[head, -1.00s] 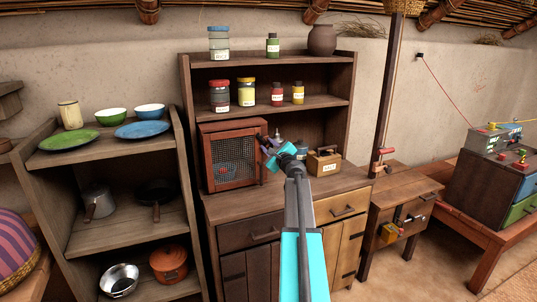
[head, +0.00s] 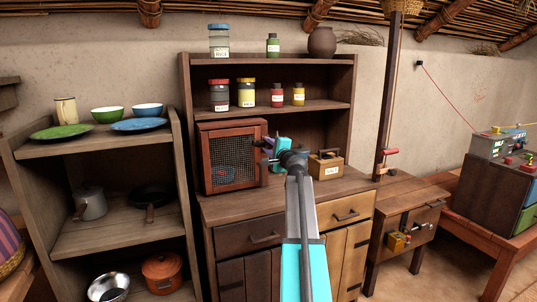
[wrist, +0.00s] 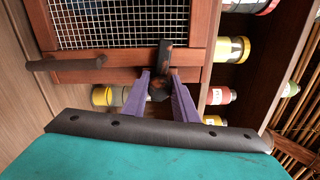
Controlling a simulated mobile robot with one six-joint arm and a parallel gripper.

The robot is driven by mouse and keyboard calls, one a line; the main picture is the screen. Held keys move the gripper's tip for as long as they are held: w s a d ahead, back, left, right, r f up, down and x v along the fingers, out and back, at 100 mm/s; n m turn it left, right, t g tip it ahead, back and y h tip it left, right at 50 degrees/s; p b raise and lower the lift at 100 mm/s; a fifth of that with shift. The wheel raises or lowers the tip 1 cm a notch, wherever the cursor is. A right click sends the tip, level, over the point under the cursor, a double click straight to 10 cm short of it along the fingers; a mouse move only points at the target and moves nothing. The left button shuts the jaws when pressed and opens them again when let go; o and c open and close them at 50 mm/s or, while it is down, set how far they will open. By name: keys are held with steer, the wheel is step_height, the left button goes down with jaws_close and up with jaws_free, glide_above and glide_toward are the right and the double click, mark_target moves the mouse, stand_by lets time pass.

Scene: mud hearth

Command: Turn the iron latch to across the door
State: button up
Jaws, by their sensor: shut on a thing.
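The small cupboard (head: 205,185) has a red-brown frame and a mesh door (head: 232,160), which looks closed. The dark iron latch (wrist: 166,56) is at the door's edge in the wrist view. It reaches from between my fingers over the frame and onto the door's edge strip. My gripper (wrist: 159,76) has its purple fingers on either side of the latch's thick end and is shut on it. In the head view my gripper (head: 264,148) is at the cupboard's right edge, and the latch is too small and covered to make out well.
A dark bar handle (wrist: 66,63) sticks out from the door. A salt box (head: 326,166) stands right of the cupboard on the counter. Jars (head: 246,92) line the shelf above. A shelf with plates (head: 140,124) stands at the left.

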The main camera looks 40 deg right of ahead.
steer(key=shift+f+n+b, duration=0.1)
steer(key=shift+n+b, duration=0.7)
steer(key=shift+b, duration=0.05)
steer(key=o, duration=1.1)
steer(key=shift+c, duration=0.2)
steer(key=shift+s, duration=0.1)
steer(key=v, duration=1.3)
steer(key=shift+s+a, duration=0.2)
steer(key=shift+s, duration=0.1)
steer(key=shift+s, duration=0.1)
